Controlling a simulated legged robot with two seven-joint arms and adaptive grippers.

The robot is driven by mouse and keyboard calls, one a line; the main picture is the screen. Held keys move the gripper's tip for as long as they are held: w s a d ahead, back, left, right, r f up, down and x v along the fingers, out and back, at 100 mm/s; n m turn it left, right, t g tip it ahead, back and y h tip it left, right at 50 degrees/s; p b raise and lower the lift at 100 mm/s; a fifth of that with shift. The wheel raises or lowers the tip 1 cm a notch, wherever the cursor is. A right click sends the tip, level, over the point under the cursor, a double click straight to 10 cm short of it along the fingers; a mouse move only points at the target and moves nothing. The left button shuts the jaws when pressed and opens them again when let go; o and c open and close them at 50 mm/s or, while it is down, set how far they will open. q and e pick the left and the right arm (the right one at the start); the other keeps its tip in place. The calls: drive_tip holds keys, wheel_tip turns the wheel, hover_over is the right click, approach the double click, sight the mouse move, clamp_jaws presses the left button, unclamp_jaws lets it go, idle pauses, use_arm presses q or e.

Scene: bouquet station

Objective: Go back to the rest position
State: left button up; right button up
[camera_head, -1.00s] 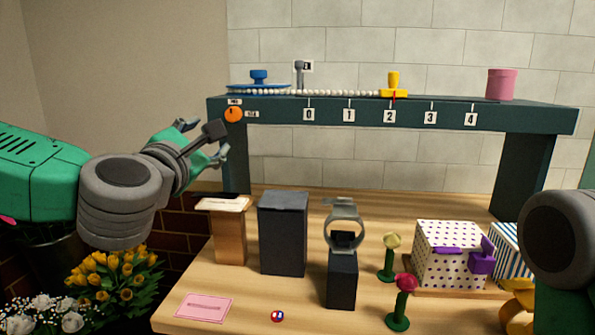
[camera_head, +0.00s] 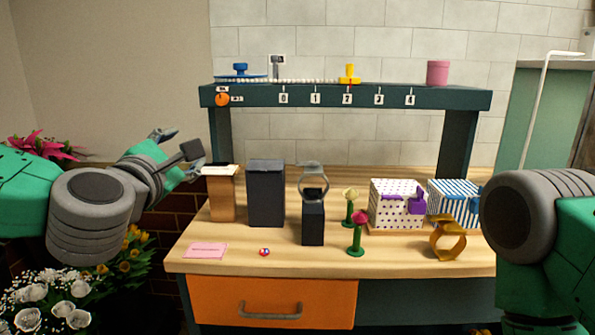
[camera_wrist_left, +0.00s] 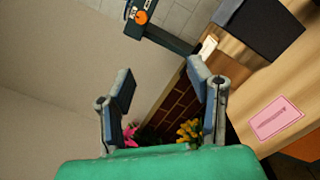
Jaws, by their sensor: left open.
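My left gripper (camera_head: 180,156) is at the left of the head view, raised beside the left end of the table, near the wooden block with a pale top (camera_head: 221,193). In the left wrist view its two fingers (camera_wrist_left: 162,98) stand wide apart with nothing between them. My right arm comes in at the right edge of the head view; its gripper is not visible there. The wooden table (camera_head: 380,261) lies in front of me.
On the table stand a dark box (camera_head: 266,196), a watch stand (camera_head: 313,222), two flower stands, a dotted gift box (camera_head: 390,207), a striped box (camera_head: 452,203) and a yellow ring-like object (camera_head: 447,240). A dark shelf (camera_head: 450,99) rises behind. Flower bunches (camera_head: 62,300) stand lower left.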

use_arm(q)
drive_tip(key=s+d+f+m+g+h, duration=0.1)
drive_tip(key=s+f+m+g, duration=0.3)
drive_tip(key=f, duration=0.7)
drive_tip(key=s+d+f+m+g, duration=0.1)
drive_tip(key=s+f+m+g, duration=0.3)
drive_tip(key=f, duration=0.8)
drive_tip(key=s+d+f+m+g+h, duration=0.1)
drive_tip(key=s+d+f+m, duration=0.15)
drive_tip(key=f+m, duration=0.6)
drive_tip(key=s+a+f+m+g+y, duration=0.1)
drive_tip(key=s+a+f+m+g, duration=0.3)
drive_tip(key=s+a+f, duration=0.3)
drive_tip(key=s+a+f+m+g+y, duration=0.2)
drive_tip(key=s+a+f+m+g, duration=0.2)
drive_tip(key=s+f, duration=0.8)
drive_tip(key=s+a+m, duration=0.1)
drive_tip(key=s+a, duration=0.1)
drive_tip(key=s, duration=0.3)
drive_tip(key=shift+s+a+f+g, duration=0.3)
drive_tip(key=shift+s+a, duration=0.05)
drive_tip(key=shift+s, duration=0.05)
drive_tip(key=shift+w, duration=0.1)
